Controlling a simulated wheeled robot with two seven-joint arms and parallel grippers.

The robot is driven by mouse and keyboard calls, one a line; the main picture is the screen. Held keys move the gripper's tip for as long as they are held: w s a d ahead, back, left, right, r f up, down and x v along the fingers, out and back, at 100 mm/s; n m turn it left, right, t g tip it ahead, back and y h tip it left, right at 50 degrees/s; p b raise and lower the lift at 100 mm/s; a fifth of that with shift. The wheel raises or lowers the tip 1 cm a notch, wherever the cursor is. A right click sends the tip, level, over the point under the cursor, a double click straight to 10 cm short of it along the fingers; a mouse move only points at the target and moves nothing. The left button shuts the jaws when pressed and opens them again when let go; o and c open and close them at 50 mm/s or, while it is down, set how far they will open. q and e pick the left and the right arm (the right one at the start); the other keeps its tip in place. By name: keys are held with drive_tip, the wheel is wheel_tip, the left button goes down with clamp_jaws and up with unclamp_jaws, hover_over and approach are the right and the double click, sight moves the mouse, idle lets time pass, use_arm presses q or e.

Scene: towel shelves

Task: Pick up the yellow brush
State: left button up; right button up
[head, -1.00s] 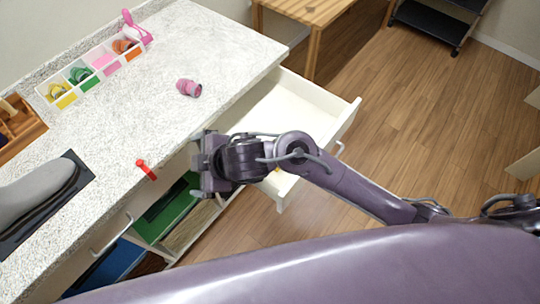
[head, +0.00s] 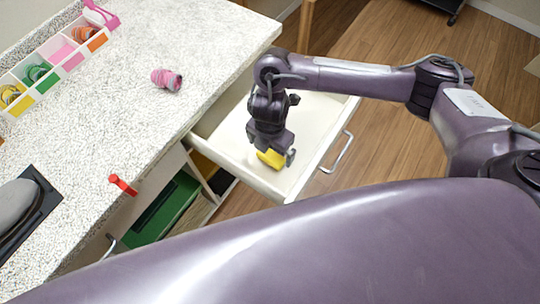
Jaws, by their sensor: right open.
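The yellow brush (head: 270,158) lies in the open white drawer (head: 312,150), partly hidden by my right gripper. My right gripper (head: 274,157) points down into the drawer, right at the brush, with its fingers open. Part of the yellow shows between and beside the fingers. I cannot tell whether the fingers touch it. My left gripper is not in view.
The speckled counter (head: 130,110) is left of the drawer. On it are a pink rolled item (head: 166,79), a red clip-like item (head: 122,184) and a divided white organizer (head: 52,66). A green bin (head: 165,212) is below the counter.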

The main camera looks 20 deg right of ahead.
sight(271, 155)
wheel_tip(271, 155, down, 5)
drive_tip(key=shift+d+r, duration=0.15)
drive_tip(key=shift+r, duration=0.05)
drive_tip(key=shift+f, duration=0.2)
drive_tip(key=c, duration=1.1)
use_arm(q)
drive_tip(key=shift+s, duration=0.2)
use_arm(e)
drive_tip(key=shift+o, duration=0.2)
drive_tip(key=shift+r, duration=0.15)
drive_tip(key=shift+r, duration=0.5)
use_arm(q)
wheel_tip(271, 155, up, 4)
drive_tip(key=p, duration=0.4)
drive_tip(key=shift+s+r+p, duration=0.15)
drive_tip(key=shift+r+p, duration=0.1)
drive_tip(key=shift+p, duration=0.15)
use_arm(e)
wheel_tip(271, 155, up, 19)
drive_tip(key=shift+f, duration=0.1)
